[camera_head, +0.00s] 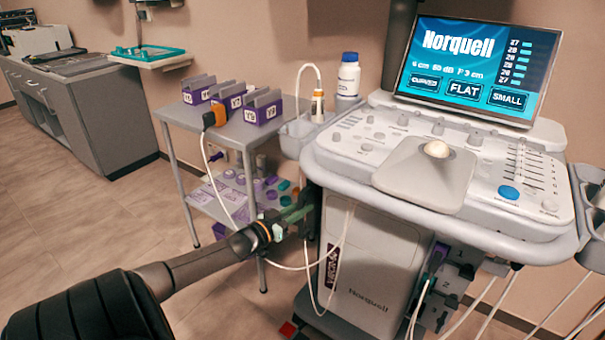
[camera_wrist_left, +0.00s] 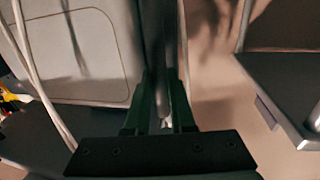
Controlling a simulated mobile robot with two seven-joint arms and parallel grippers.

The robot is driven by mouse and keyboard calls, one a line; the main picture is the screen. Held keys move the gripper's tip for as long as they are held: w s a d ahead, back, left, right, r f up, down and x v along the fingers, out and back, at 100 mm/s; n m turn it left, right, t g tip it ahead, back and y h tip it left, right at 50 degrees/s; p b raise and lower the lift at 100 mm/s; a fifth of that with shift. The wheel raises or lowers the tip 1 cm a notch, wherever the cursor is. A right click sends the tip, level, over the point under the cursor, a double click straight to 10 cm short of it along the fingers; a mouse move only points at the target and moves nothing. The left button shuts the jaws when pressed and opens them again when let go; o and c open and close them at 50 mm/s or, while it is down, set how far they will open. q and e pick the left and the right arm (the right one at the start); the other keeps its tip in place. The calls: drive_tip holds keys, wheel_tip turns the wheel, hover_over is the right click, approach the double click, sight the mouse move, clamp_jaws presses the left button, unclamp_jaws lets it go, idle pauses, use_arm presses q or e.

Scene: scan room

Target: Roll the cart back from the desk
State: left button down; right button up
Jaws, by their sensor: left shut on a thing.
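The white and grey ultrasound cart (camera_head: 378,268) marked "Norquell" stands at the right in the head view, with a control panel (camera_head: 400,160) and a lit screen (camera_head: 478,70). My left gripper (camera_head: 298,212) is at the left side of its body. In the wrist view, the fingers (camera_wrist_left: 161,115) are shut on a dark upright bar (camera_wrist_left: 158,45) beside the cart's pale panel (camera_wrist_left: 75,55). The bar looks like a handle of the cart; its ends are hidden. A grey desk-like cabinet (camera_head: 95,115) stands at the back left. My right gripper is not in view.
A small grey trolley (camera_head: 222,128) with purple boxes (camera_head: 263,108) stands close to the ultrasound cart's left. White cables (camera_head: 290,267) hang between them. A white bottle (camera_head: 348,77) stands behind the panel. Floor (camera_head: 70,215) at the left is clear.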

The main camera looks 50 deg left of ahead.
use_arm(q)
drive_tip(key=shift+d, duration=0.15)
drive_tip(key=c, duration=0.8)
unclamp_jaws()
drive_tip(key=shift+w+d, duration=0.1)
drive_tip(key=shift+o, duration=0.2)
drive_tip(key=s+p, duration=0.5)
drive_tip(key=s, duration=0.7)
drive_tip(key=shift+s+d, duration=0.25)
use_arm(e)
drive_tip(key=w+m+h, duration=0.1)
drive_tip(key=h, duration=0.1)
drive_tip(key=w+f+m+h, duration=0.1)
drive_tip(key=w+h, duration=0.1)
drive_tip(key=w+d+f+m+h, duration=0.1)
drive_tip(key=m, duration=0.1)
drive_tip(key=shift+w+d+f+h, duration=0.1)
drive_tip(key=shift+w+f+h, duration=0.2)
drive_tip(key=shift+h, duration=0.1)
use_arm(q)
drive_tip(key=shift+d, duration=0.1)
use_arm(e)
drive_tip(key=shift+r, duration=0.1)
